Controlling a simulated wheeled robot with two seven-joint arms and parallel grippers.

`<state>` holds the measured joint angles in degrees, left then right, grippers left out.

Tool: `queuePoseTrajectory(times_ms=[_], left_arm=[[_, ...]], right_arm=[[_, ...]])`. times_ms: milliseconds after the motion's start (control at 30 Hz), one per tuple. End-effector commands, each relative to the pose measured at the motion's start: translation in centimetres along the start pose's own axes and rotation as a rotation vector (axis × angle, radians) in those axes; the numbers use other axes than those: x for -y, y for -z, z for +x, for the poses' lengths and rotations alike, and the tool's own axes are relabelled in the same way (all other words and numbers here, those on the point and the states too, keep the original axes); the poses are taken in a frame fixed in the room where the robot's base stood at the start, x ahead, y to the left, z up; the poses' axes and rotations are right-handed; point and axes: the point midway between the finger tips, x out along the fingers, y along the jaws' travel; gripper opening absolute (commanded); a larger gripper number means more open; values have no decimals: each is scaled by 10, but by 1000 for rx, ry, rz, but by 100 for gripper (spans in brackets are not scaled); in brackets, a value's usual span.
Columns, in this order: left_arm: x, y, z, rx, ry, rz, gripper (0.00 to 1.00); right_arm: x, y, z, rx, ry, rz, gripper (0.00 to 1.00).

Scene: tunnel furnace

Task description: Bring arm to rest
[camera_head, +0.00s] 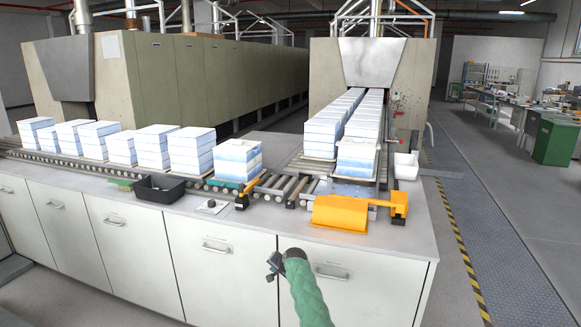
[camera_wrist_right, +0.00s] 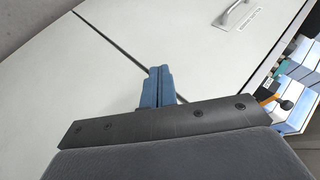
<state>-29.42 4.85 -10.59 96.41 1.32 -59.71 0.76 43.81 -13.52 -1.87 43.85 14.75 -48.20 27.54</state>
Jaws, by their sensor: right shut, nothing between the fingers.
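My right arm, in a green sleeve, comes up from the bottom of the head view. My right gripper (camera_head: 272,268) is in front of the cabinet doors, below the counter's front edge. In the right wrist view the two blue-grey fingers of the right gripper (camera_wrist_right: 158,88) are together, with nothing between them. Behind them are the pale cabinet doors (camera_wrist_right: 110,45); I cannot tell the exact gap. My left gripper is not in view.
The counter (camera_head: 220,222) carries a black bin (camera_head: 160,188), an orange device (camera_head: 342,213), a roller conveyor (camera_head: 285,187) and stacks of white-blue blocks (camera_head: 238,160). A white container (camera_head: 406,166) stands at the right. The aisle floor (camera_head: 510,230) on the right is clear.

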Motion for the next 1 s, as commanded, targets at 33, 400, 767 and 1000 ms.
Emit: queuePoseTrajectory(times_ms=[33,400,767,1000], left_arm=[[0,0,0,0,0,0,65],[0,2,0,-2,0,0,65],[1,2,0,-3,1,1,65],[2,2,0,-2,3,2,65]], right_arm=[[8,9,-9,-14,4,-43,0],[37,68,-80,-132,-12,-346,0],[-42,43,-120,-174,-116,-565,0],[-128,-20,-134,-145,-198,-645,0]])
